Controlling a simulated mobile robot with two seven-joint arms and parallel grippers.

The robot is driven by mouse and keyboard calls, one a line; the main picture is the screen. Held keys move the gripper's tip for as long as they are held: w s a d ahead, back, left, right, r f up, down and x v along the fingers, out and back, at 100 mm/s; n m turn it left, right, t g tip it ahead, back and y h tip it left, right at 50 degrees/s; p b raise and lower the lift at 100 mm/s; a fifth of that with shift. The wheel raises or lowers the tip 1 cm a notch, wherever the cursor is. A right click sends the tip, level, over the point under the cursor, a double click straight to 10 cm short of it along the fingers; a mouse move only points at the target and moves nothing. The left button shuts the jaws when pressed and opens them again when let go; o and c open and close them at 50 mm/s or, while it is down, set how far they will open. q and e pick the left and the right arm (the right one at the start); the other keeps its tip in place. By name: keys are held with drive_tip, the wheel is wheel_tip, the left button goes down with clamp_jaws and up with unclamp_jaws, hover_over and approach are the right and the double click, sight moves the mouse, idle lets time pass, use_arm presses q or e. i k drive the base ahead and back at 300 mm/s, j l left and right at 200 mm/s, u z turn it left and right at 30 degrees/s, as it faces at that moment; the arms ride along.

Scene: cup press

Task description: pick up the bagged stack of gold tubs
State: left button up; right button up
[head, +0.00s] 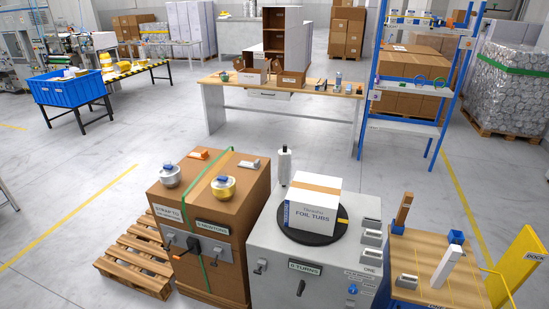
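A gold, rounded bundle with a blue piece on top (223,188) sits on the top front of the large brown carton. It looks like the bagged stack of gold tubs, though single tubs and the bag are too small to make out. A similar silver bundle with a blue top (170,177) sits to its left on the same carton. Neither of my grippers shows in the head view, and nothing is touching the gold bundle.
The brown carton (168,236) has a green strap and stands by a wooden pallet (138,262). An orange item (198,154) and a grey item (248,164) lie behind the bundles.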

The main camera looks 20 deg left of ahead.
sight(223, 186)
drive_tip(key=i+j+u, duration=0.2)
drive_tip(key=i+j, duration=0.25)
drive_tip(key=i+j+u, duration=0.2)
drive_tip(key=i+j, duration=0.25)
drive_tip(key=i+j+u, duration=0.25)
drive_tip(key=i, duration=0.25)
drive_tip(key=i+j+u, duration=0.2)
drive_tip(key=i+j, duration=0.15)
drive_tip(key=i, duration=0.15)
drive_tip(key=i+j+u, duration=0.2)
drive_tip(key=i, duration=0.35)
